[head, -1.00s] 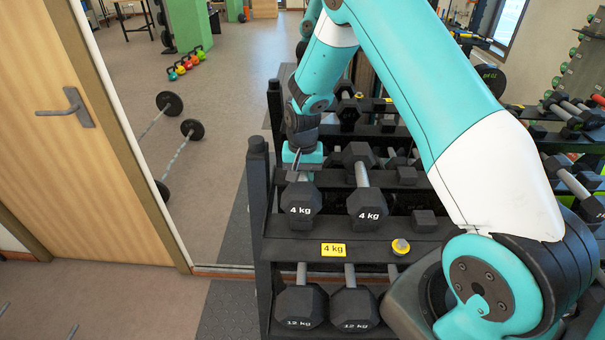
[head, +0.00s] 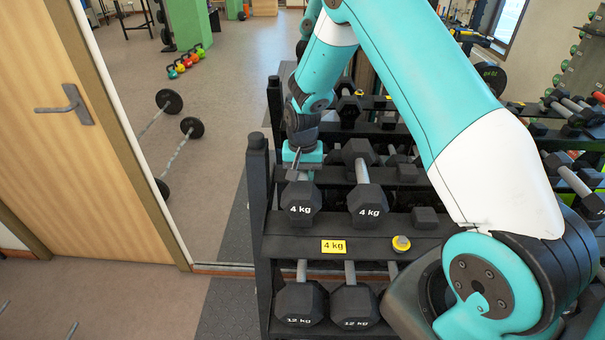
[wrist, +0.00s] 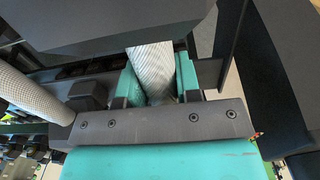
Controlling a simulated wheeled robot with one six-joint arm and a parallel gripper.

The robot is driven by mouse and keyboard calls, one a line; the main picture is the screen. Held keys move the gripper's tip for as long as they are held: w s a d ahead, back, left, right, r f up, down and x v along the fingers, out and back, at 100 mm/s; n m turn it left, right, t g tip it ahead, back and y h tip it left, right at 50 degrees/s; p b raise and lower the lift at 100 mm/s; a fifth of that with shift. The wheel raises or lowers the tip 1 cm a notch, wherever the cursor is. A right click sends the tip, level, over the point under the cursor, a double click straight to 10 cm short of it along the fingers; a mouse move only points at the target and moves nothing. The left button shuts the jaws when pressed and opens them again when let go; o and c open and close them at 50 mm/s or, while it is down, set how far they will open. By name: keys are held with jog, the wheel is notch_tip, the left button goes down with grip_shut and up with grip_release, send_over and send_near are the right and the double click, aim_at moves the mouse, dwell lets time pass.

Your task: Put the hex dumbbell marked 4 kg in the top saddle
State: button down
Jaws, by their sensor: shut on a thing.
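The hex dumbbell marked 4 kg in my gripper (head: 302,171) has a black head (head: 300,204) facing the head camera. It is at the left end of the rack's top tier, above the yellow 4 kg label (head: 333,246). My gripper is shut on its grey handle, coming down from above. In the wrist view the teal fingers (wrist: 152,84) lie on both sides of the knurled handle (wrist: 151,66), and a dark head (wrist: 110,22) shows beyond. I cannot tell whether it rests in a saddle. A second 4 kg dumbbell (head: 367,202) lies just to its right.
The black rack's left upright (head: 257,180) stands close to the held dumbbell. Two 12 kg dumbbells (head: 326,306) lie on the tier below. A door (head: 75,130) is at left; barbells (head: 180,155) lie on the floor behind.

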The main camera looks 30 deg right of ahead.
jog(key=shift+w, duration=0.2)
jog(key=c, duration=0.7)
grip_release()
jog(key=shift+s, duration=0.1)
jog(key=shift+c, duration=0.2)
jog(key=shift+s+f, duration=0.25)
jog(key=shift+f, duration=0.1)
jog(key=shift+w+r+b, duration=0.1)
jog(key=shift+r+b, duration=0.2)
jog(key=shift+r, duration=0.05)
notch_tip(320, 180, up, 17)
jog(key=b, duration=0.3)
jog(key=shift+r, duration=0.2)
